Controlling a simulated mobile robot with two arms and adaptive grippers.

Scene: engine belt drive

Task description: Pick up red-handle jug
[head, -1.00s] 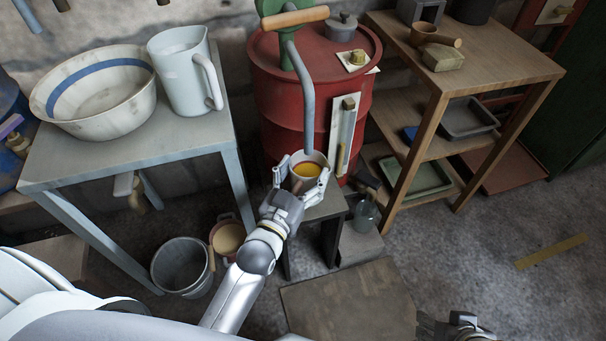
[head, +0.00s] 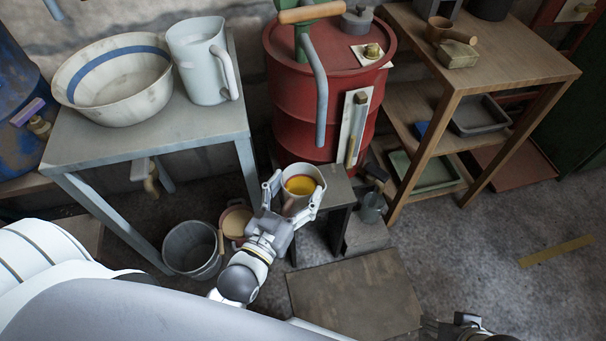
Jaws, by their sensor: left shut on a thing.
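The jug (head: 303,178) is a pale, round vessel with yellow-orange liquid in it. A small reddish part shows low on its near side, by the gripper; most of the handle is hidden. My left gripper (head: 293,200) is shut on the jug, with a finger on each side. The jug is upright, at the left edge of the small dark stool (head: 338,187) in the picture, seemingly clear of its top. My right gripper (head: 455,326) shows only partly at the bottom edge; its fingers are not clear.
A red drum (head: 290,105) with a green hand pump and hanging grey spout (head: 321,110) stands behind the jug. A grey table (head: 150,140) carries a bowl and a white pitcher (head: 205,62). A bucket (head: 190,250) and a pan (head: 235,222) are on the floor. Wooden shelves (head: 480,75) stand right.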

